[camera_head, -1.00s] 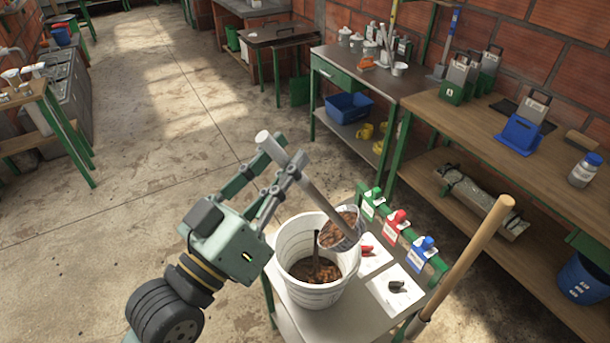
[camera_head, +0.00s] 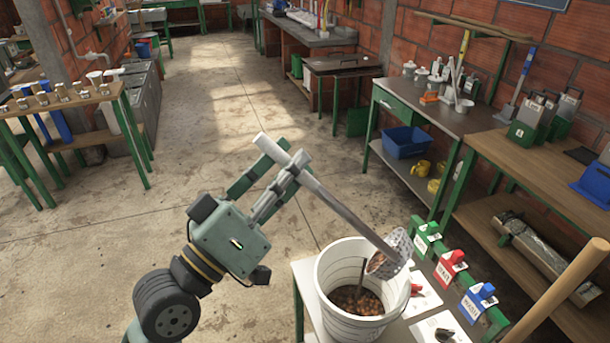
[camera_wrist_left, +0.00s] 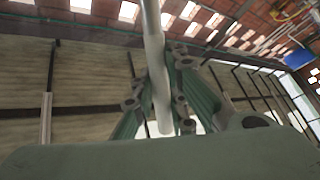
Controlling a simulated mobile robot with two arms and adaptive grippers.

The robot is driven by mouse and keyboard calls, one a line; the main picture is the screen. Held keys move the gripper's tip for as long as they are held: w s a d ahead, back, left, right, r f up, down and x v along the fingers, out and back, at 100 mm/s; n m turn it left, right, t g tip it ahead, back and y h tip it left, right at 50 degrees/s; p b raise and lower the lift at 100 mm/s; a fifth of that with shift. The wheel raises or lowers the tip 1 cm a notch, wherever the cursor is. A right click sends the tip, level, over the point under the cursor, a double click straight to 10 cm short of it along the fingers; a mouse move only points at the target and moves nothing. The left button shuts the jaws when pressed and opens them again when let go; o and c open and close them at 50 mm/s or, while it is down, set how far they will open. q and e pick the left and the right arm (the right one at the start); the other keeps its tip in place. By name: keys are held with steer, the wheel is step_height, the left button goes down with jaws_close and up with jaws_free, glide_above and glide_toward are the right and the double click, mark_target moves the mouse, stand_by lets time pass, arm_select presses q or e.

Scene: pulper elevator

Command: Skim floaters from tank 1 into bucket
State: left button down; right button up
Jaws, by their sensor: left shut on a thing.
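My left gripper (camera_head: 290,172) is shut on the grey handle of a skimmer (camera_head: 335,210); the handle also shows between the fingers in the left wrist view (camera_wrist_left: 155,70). The skimmer's perforated scoop (camera_head: 398,248) is at the right rim of the white bucket (camera_head: 335,275), tilted, with some brown floaters (camera_head: 376,262) in it. The bucket stands on a small table and holds more brown round pieces (camera_head: 358,300) and a thin dark upright stick. I cannot tell whether the scoop touches the rim. Tank 1 cannot be made out. My right gripper is not in view.
Green, red and blue tagged clips (camera_head: 450,262) line the small table's edge behind the bucket. A wooden pole (camera_head: 560,292) rises at the lower right. Workbenches with tools stand along the right wall. The concrete floor (camera_head: 200,110) at left centre is clear.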

arm_select(q)
steer(key=w+a+f+n+t+y, duration=0.2)
steer(key=w+a+f+n+y, duration=0.1)
steer(key=a+n, duration=0.4)
steer(key=w+a+f+n+t+y, duration=0.2)
steer(key=w+a+f+n+y, duration=0.2)
steer(key=w+a+n, duration=0.2)
steer(key=a+n, duration=0.2)
steer(key=n, duration=0.1)
steer(key=shift+a+f+y, duration=0.15)
steer(key=shift+a+y, duration=0.05)
steer(key=shift+y, duration=0.2)
stand_by(0.4)
stand_by(1.3)
